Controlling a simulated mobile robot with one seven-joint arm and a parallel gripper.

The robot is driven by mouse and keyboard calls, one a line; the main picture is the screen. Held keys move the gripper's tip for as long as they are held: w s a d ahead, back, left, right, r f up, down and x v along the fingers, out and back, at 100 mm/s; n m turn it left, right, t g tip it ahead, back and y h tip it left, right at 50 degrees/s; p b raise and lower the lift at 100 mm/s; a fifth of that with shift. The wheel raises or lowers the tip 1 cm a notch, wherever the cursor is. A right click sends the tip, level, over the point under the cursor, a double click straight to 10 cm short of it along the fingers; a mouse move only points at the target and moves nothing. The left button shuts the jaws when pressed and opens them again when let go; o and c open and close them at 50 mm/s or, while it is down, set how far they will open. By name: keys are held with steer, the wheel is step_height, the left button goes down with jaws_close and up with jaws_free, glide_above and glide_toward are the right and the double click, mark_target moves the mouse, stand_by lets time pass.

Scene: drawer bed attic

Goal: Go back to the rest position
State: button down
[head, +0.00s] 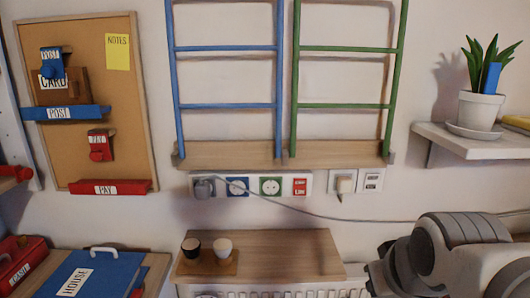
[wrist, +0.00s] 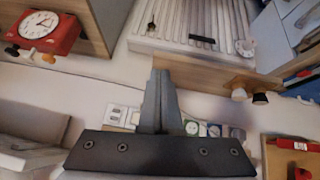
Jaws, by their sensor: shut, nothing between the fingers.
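My gripper (wrist: 160,78) shows in the wrist view as two dark fingers pressed together, with nothing between them. Its fingers point up the picture, across the wall. In the head view my arm is at the lower right, in front of the wall and below the plant shelf (head: 470,142). There the fingers are not clearly visible. The gripper end is right of the wooden shelf (head: 290,250) over the radiator and appears apart from it.
A black cup (head: 191,247) and a white cup (head: 222,247) stand on a small tray at that shelf's left. A socket strip (head: 250,185) with a cable runs above. The wall between strip and shelf is mostly clear.

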steer(key=s+a+f+m+g, duration=0.1)
steer(key=s+a+f+g, duration=0.1)
steer(key=s+a, duration=0.3)
step_height(320, 180, up, 19)
steer(key=d+p, duration=0.1)
steer(key=p, duration=1.7)
steer(key=shift+s+d+r+y+p, duration=0.15)
steer(key=shift+r+y+p, duration=0.05)
steer(key=shift+y+p, duration=0.2)
